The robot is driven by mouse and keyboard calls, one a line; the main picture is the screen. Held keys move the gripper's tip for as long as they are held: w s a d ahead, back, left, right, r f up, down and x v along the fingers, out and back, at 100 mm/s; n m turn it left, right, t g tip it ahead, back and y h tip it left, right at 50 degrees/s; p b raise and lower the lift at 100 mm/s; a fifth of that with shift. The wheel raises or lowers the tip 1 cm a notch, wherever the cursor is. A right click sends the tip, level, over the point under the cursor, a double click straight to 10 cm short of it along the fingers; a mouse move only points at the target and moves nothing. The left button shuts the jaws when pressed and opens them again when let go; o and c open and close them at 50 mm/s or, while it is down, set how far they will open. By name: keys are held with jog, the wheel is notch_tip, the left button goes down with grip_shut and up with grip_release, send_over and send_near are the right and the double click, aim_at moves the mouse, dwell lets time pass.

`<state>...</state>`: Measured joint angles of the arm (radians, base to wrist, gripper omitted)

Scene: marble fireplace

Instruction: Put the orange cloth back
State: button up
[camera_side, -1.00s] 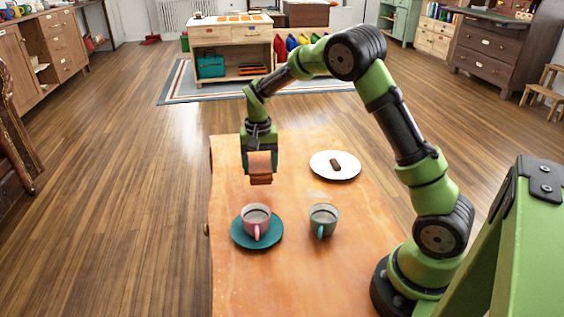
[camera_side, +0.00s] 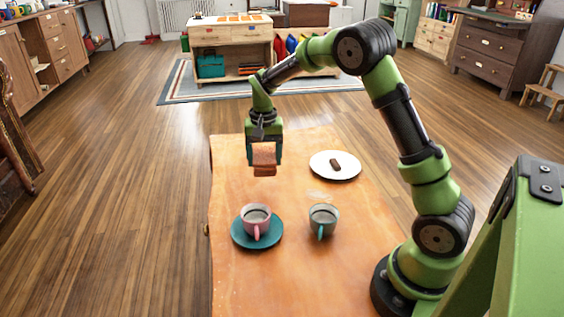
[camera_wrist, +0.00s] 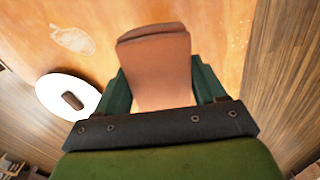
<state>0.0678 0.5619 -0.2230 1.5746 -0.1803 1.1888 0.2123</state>
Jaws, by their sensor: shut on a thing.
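The orange cloth (camera_side: 264,157) is a folded, dull orange piece held between the fingers of my gripper (camera_side: 264,160), above the far left part of the wooden table (camera_side: 225,200). In the wrist view the cloth (camera_wrist: 157,70) sits between the two green fingers (camera_wrist: 160,92) and hides what is directly below it. My gripper is shut on it. The cloth appears clear of the tabletop, though its exact height is hard to tell.
A white plate (camera_side: 348,172) with a small brown bar (camera_side: 335,164) lies to the right of my gripper. A faint pale mark (camera_side: 320,195) shows on the table.

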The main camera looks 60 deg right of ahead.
jog(key=s+d+f, duration=0.1)
jog(key=s, duration=0.3)
jog(key=s+d+f, duration=0.1)
jog(key=s+d, duration=0.1)
jog(key=s, duration=0.2)
jog(key=s+d+f, duration=0.1)
jog(key=s+d, duration=0.1)
jog(key=s, duration=0.3)
jog(key=shift+d+f+n, duration=0.1)
jog(key=shift+f+n, duration=0.2)
jog(key=shift+n, duration=0.1)
send_over(285, 170)
jog(key=shift+s+f, duration=0.2)
jog(key=shift+f, duration=0.5)
jog(key=shift+w+f, duration=0.1)
jog(key=shift+f, duration=1.65)
jog(key=shift+f, duration=0.1)
jog(key=o, duration=1)
